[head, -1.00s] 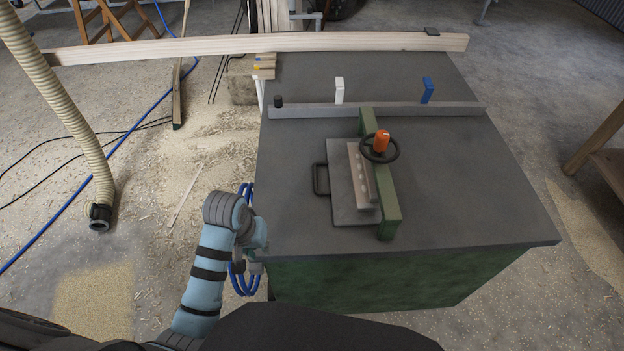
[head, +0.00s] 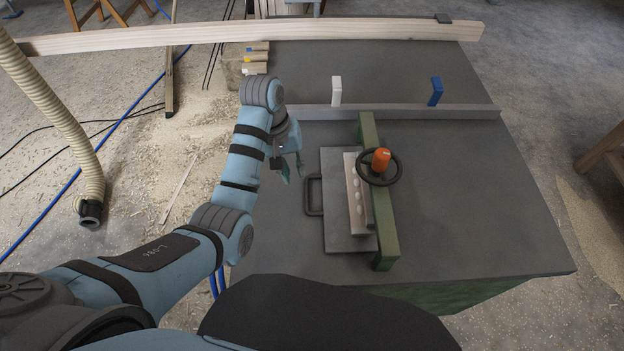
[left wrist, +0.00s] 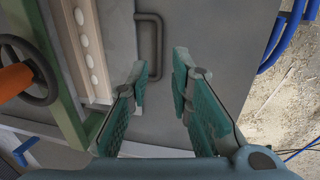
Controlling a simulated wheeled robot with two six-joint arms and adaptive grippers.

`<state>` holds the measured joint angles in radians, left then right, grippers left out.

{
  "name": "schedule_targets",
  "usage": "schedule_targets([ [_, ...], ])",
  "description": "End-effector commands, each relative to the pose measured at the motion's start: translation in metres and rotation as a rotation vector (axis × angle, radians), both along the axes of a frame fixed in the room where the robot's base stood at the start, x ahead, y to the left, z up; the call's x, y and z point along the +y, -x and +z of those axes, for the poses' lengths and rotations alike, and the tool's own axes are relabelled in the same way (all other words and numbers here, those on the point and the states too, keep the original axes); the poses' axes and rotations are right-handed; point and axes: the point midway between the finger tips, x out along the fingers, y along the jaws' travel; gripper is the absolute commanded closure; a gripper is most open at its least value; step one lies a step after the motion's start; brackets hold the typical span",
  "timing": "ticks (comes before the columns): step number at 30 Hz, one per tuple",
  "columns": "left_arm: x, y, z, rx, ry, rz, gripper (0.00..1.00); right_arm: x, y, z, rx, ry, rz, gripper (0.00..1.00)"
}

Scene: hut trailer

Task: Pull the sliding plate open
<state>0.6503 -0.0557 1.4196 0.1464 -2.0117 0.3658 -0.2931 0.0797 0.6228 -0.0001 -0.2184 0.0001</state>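The sliding plate (head: 338,238) is a flat grey plate on the dark machine table, with a dark handle (head: 313,196) on its left edge. A pale wooden strip with several round holes lies along it, beside a green bar (head: 383,232). In the left wrist view the handle (left wrist: 150,45) stands ahead of the fingers. My left gripper (head: 292,168) is open and empty, above the table just beyond and left of the handle; it also shows in the left wrist view (left wrist: 165,75). The handle is not between the fingers. My right gripper is not in view.
A black handwheel with an orange knob (head: 381,160) sits on the green bar. A grey fence (head: 440,112) crosses the table behind it, with a white block (head: 336,90) and a blue block (head: 436,91). A long wooden beam (head: 370,32) lies farther back.

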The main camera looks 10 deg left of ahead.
Motion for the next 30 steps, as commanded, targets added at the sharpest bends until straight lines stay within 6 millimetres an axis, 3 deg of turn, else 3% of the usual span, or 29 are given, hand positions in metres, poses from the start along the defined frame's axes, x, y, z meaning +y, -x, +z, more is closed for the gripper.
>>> schedule_targets([
  [4,-0.003,-0.001,-0.007,0.002,0.000,-0.002,0.80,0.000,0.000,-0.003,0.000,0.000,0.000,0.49],
  [7,-0.008,-0.002,-0.025,0.003,0.001,-0.007,0.80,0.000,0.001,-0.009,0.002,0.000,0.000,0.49],
  [13,-0.020,-0.003,-0.085,0.006,0.001,-0.011,0.80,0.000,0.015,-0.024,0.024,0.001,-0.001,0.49],
  [18,-0.027,-0.005,-0.126,0.002,0.001,-0.009,0.80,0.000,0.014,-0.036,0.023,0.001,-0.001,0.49],
  [23,-0.029,-0.006,-0.140,0.001,0.000,-0.006,0.80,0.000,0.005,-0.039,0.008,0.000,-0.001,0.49],
  [30,-0.029,-0.006,-0.142,0.000,0.000,-0.006,0.80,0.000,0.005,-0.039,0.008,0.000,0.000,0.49],
])
